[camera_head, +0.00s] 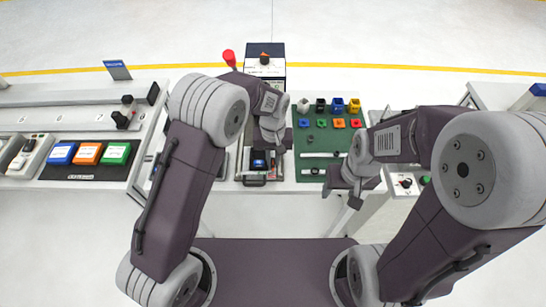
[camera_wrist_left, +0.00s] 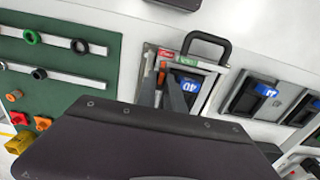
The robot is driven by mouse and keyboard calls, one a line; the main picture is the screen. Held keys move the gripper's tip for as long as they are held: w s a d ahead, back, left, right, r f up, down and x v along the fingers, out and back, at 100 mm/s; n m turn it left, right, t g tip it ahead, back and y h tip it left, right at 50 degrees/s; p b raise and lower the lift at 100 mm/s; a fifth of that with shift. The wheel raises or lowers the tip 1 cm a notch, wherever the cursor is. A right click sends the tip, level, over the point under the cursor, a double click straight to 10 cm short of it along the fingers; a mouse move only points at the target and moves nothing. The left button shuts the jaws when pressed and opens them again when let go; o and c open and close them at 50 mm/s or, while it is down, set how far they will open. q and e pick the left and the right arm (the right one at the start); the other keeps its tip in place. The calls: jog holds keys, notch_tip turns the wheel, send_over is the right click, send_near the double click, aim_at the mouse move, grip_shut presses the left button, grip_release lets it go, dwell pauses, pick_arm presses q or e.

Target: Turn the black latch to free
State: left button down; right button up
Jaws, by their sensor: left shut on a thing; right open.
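My left gripper (camera_head: 270,147) reaches down over a small grey unit with a black handle (camera_head: 255,183) and a blue label (camera_head: 259,163). In the left wrist view the black handle (camera_wrist_left: 207,42) stands at the unit's end, beside a red label (camera_wrist_left: 166,54) and a green label (camera_wrist_left: 187,61). The left fingers (camera_wrist_left: 162,85) are closed in by these labels, with an orange part (camera_wrist_left: 162,74) showing between them. The black latch is mostly hidden at the fingertips, so its angle cannot be told. My right gripper (camera_head: 343,195) is open and empty near the table's front edge.
A green board (camera_head: 312,165) with coloured blocks and rings lies right of the unit. A black-topped box (camera_head: 265,60) and a red knob (camera_head: 229,57) stand behind. Blue, orange and green blocks (camera_head: 88,153) sit in a tray at left.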

aim_at(273, 161)
dwell(0.3)
pick_arm(q)
jog(key=c, duration=1.4)
grip_release()
jog(key=shift+c, duration=0.2)
notch_tip(273, 161, up, 9)
